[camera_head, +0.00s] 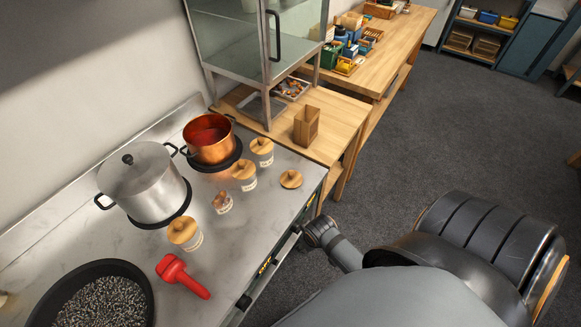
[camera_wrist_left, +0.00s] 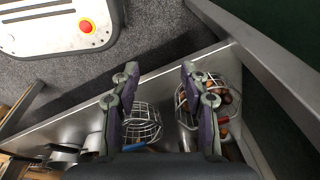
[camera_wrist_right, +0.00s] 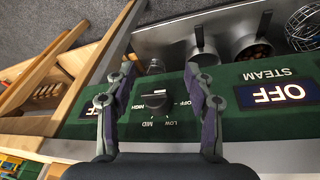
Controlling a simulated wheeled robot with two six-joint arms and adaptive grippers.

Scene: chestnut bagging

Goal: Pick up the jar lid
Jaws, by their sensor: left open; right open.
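A round wooden jar lid with a small knob (camera_head: 291,179) lies by itself on the grey metal counter (camera_head: 245,225), near its right edge. Jars with wooden lids on stand to its left: one at the back (camera_head: 262,147), one in the middle (camera_head: 244,171) and one at the front (camera_head: 184,232). A smaller jar (camera_head: 222,203) has a reddish-brown top; I cannot tell whether it is a lid or contents. My left gripper (camera_wrist_left: 160,72) is open and empty. My right gripper (camera_wrist_right: 160,70) is open and empty in front of a green control panel (camera_wrist_right: 175,118). Neither wrist view shows the lid.
A steel pot (camera_head: 145,183) and a copper pot (camera_head: 209,140) stand behind the jars. A red scoop (camera_head: 182,276) lies near a black pan (camera_head: 55,315). A wooden box (camera_head: 307,126) stands on the wooden table. Wire baskets (camera_wrist_left: 142,122) show below my left gripper.

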